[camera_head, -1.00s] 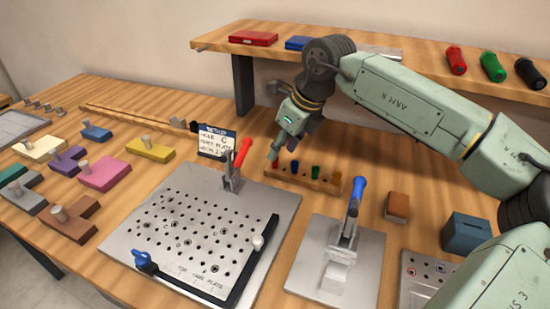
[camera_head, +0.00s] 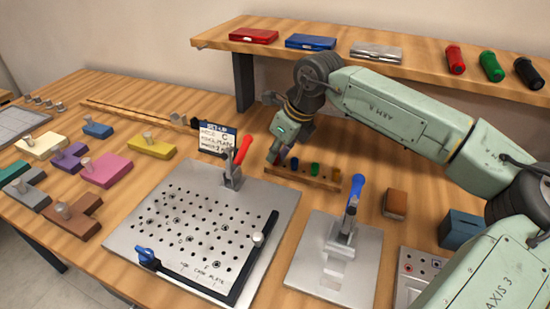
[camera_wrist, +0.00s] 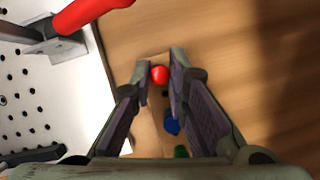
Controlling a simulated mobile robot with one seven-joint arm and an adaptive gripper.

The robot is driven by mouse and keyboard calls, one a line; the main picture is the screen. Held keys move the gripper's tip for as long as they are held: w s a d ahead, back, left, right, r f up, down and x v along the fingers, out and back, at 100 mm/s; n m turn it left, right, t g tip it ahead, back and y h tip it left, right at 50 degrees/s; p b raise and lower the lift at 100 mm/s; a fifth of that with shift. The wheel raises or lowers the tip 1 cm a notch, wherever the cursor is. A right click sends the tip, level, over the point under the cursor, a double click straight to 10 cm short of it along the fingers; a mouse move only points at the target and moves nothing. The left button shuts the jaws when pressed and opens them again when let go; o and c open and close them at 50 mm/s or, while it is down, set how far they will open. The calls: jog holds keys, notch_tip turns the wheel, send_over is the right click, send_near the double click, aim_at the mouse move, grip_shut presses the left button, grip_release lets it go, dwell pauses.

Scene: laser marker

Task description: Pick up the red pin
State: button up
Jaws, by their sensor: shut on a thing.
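The wooden pin rack (camera_head: 318,183) stands on the bench behind the steel plates. My gripper (camera_head: 271,158) is down at its left end. In the wrist view the round top of the red pin (camera_wrist: 159,75) lies between the fingertips of my gripper (camera_wrist: 161,66), which is shut on it. In the head view my gripper hides the red pin. I cannot tell whether the pin is still seated in the rack.
A red-handled clamp (camera_head: 243,149) on the perforated plate (camera_head: 165,225) stands close to the left of my gripper. A blue-handled clamp (camera_head: 354,194) stands in front to the right. The shelf (camera_head: 390,72) is behind. A sign card (camera_head: 215,138) stands at left.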

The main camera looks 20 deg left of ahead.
grip_shut()
jog(key=shift+r+b, duration=0.35)
jog(key=shift+r, duration=0.2)
notch_tip(320, 180, up, 2)
jog(key=shift+r+b, duration=0.15)
jog(key=shift+b, duration=0.45)
jog(key=s+b, duration=0.1)
jog(key=s, duration=0.4)
jog(key=s+a+r+b, duration=0.1)
jog(key=s+b, duration=0.1)
jog(key=s, duration=0.3)
jog(key=s+b, duration=0.2)
jog(key=s, duration=0.4)
jog(key=shift+a+r, duration=0.2)
jog(key=shift+r, duration=0.1)
jog(key=shift+w+a+r, duration=0.1)
